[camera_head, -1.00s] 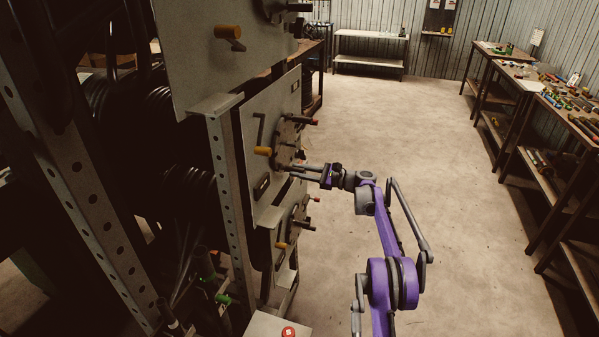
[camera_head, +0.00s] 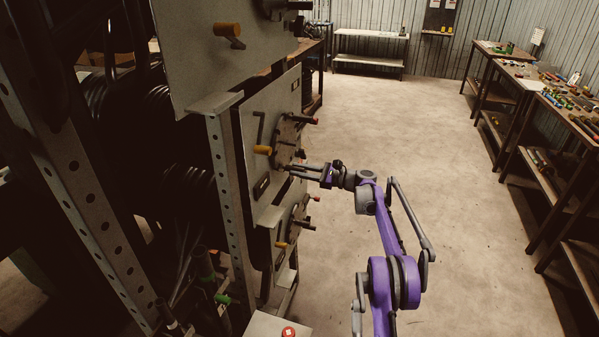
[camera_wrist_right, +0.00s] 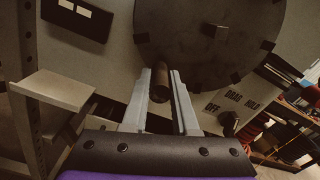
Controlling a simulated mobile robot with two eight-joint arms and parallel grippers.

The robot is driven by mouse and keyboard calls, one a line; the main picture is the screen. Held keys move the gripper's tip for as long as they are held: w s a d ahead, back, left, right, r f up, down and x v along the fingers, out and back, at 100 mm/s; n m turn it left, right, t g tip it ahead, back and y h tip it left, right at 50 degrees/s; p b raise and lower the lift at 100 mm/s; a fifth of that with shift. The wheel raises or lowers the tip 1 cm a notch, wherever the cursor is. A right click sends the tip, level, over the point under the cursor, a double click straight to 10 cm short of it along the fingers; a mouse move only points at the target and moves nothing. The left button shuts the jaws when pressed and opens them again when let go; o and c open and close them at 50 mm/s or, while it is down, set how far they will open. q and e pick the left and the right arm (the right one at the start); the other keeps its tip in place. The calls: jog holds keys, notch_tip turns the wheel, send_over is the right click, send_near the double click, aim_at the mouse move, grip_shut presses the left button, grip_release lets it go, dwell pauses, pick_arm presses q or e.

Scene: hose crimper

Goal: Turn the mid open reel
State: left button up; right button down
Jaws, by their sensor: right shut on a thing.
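The mid reel shows in the head view as a grey panel (camera_head: 256,121) with a dark round disc (camera_head: 288,139) on its right face. My right gripper (camera_head: 290,169) is at the lower part of this disc. In the right wrist view, its two grey fingers (camera_wrist_right: 174,102) are shut on a dark cylindrical handle (camera_wrist_right: 160,86) below the large disc (camera_wrist_right: 208,38). The handle's far end is hard to make out. My left gripper is not in view.
Another reel panel (camera_head: 213,58) is above, and a lower one (camera_head: 287,225) is below with its own handles. A perforated steel post (camera_head: 225,170) stands left of the mid panel. Workbenches (camera_head: 520,77) line the right wall. The concrete floor (camera_head: 420,130) between is clear.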

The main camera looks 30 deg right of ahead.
jog(key=shift+s+a+r, duration=0.35)
jog(key=shift+a, duration=0.1)
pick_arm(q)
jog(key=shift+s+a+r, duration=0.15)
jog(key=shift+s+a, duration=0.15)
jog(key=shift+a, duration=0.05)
pick_arm(e)
jog(key=shift+s+a+r, duration=0.1)
jog(key=shift+s+a, duration=0.1)
jog(key=c, duration=0.7)
grip_release()
jog(key=shift+d, duration=0.1)
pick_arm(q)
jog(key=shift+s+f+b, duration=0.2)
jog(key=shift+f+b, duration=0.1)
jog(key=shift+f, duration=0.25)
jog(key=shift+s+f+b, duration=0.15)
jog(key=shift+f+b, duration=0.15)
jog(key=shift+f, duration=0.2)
pick_arm(e)
jog(key=v, duration=1)
jog(key=shift+s+d, duration=0.25)
jog(key=shift+d, duration=0.05)
jog(key=shift+a, duration=0.1)
